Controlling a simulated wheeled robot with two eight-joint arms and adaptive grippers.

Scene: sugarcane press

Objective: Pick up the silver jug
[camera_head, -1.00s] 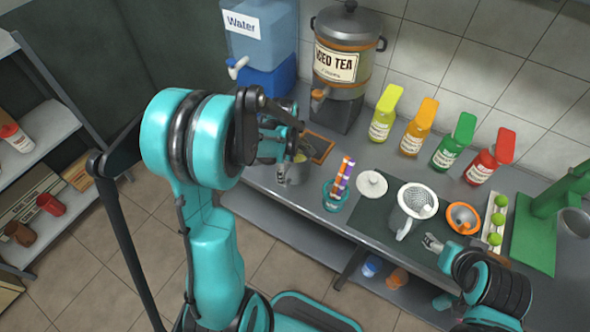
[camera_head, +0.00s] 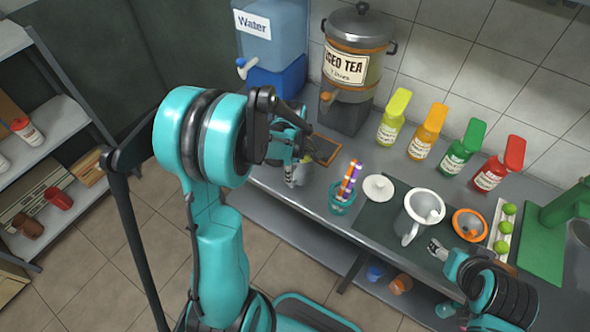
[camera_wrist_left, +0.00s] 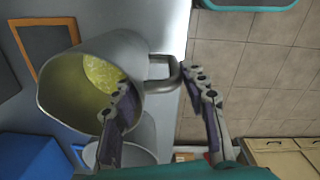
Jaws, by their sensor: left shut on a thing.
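The silver jug (camera_wrist_left: 110,70) shows large in the left wrist view, with yellow-green contents inside and its handle pointing toward my fingers. In the head view my left gripper (camera_head: 291,158) is over the back-left part of the counter, and my arm hides much of the jug (camera_head: 297,176). My right gripper (camera_head: 437,248) is beside a grey-white pitcher (camera_head: 410,220); its jaws are too small to judge.
The iced tea dispenser (camera_head: 352,75) and blue water dispenser (camera_head: 270,45) stand behind. A cup of colourful sticks (camera_head: 343,203) and a white lid (camera_head: 378,187) are to the right. A framed board (camera_wrist_left: 40,40) and a grey container (camera_wrist_left: 135,150) lie close to the jug.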

